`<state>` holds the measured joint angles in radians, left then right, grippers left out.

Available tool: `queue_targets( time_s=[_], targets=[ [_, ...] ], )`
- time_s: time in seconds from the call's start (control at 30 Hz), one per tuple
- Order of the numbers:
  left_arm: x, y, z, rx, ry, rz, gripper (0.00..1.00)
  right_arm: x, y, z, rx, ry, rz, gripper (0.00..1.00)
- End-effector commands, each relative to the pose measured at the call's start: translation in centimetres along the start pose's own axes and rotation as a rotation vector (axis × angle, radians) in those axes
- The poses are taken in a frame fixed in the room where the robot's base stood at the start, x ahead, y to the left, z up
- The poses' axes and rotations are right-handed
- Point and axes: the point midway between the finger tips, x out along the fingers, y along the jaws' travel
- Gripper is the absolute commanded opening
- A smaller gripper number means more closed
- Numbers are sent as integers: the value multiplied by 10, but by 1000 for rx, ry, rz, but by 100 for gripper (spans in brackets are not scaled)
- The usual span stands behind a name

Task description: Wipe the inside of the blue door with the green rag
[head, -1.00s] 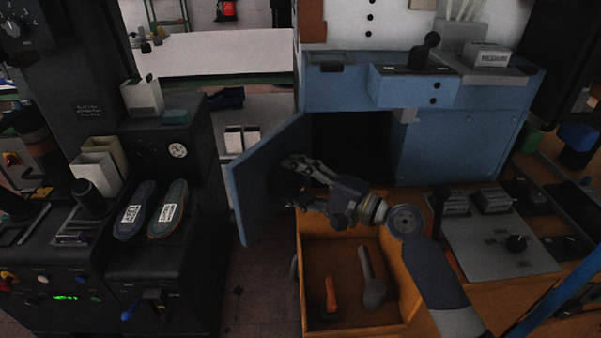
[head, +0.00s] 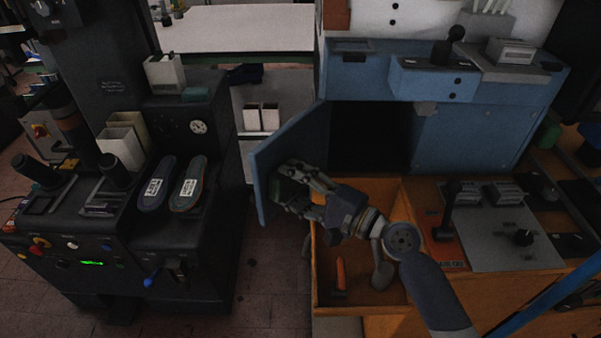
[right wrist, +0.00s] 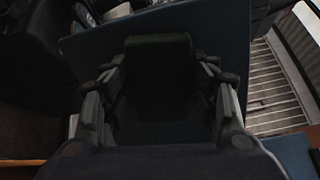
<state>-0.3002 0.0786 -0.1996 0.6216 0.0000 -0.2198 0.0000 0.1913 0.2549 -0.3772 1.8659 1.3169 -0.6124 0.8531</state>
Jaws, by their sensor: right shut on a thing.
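The blue door (head: 296,138) stands open to the left of the dark cabinet opening (head: 368,138), its inside face toward my right arm. My right gripper (head: 275,187) is at the lower part of that inside face, near the door's free edge. It is shut on a dark green rag (right wrist: 160,75), which shows as a flat block between the fingers in the right wrist view. The blue door panel (right wrist: 225,60) lies behind the rag there. Whether the rag touches the door is hard to tell. My left gripper is out of view.
Below the opening is an open orange drawer (head: 320,255) holding a red-handled tool (head: 341,273) and a grey tool (head: 382,268). A black machine (head: 195,235) with two shoe soles stands at left. A grey control plate (head: 500,240) lies at right. Floor shows between machine and drawer.

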Motion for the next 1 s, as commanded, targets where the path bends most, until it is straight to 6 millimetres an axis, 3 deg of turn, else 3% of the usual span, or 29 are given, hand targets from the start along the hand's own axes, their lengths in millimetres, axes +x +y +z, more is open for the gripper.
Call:
queue_targets(
  time_s=[0.37,1.0],
  targets=[
    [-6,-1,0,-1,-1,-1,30,3,1,8,-1,1,-1,35],
    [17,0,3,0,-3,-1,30,0,-6,-34,-2,3,-2,35]
  ],
)
